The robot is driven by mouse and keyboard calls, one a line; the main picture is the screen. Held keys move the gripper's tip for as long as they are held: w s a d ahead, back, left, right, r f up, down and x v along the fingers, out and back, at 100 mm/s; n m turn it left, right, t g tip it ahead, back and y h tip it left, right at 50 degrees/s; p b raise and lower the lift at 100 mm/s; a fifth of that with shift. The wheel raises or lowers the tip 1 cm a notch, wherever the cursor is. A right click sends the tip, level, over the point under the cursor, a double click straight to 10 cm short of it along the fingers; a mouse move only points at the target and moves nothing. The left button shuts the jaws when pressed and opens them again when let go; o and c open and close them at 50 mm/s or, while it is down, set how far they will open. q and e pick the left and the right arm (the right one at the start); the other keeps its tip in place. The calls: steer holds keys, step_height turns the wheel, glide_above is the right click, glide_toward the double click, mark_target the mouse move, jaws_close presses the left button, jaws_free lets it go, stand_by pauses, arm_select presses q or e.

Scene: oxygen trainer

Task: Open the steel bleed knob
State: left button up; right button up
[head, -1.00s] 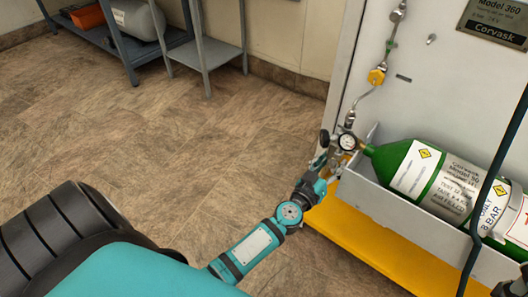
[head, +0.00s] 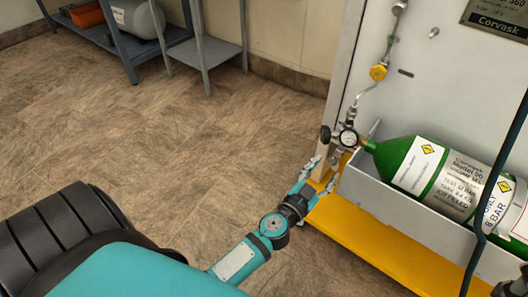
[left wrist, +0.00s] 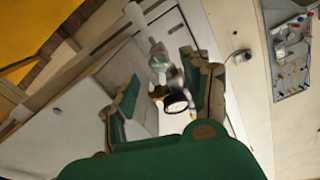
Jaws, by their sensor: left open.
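The valve assembly with a round white-faced gauge (head: 348,139) and a dark knob (head: 325,134) sits at the cabinet's left edge, by the neck of the green cylinder. I cannot clearly pick out the steel bleed knob in the head view. My left gripper (head: 323,172) is open and empty, just below and left of the assembly, its fingers pointing up toward it. In the left wrist view, a small metal fitting with a round, dark-rimmed end (left wrist: 176,102) shows between the two spread fingers. I cannot tell if it is the bleed knob. My right gripper is not in view.
The green cylinder (head: 405,160) lies in a grey tray (head: 415,200) above a yellow base (head: 370,250). A yellow fitting (head: 378,72) is on the pipe above. A dark hose (head: 500,165) crosses at right. The floor (head: 140,130) at left is clear; shelves (head: 205,45) stand behind.

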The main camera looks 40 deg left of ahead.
arm_select(q)
steer(key=s+p, duration=0.1)
steer(key=s, duration=1.1)
steer(key=s+f+g+h+p, duration=0.1)
steer(key=s+f+g+p, duration=0.9)
steer(key=p, duration=1.1)
steer(key=s+f, duration=0.3)
steer(key=f, duration=0.1)
steer(key=shift+s+a+f+m+p, duration=0.15)
steer(key=shift+a+f+m+p, duration=0.1)
steer(key=shift+a+m+p, duration=0.05)
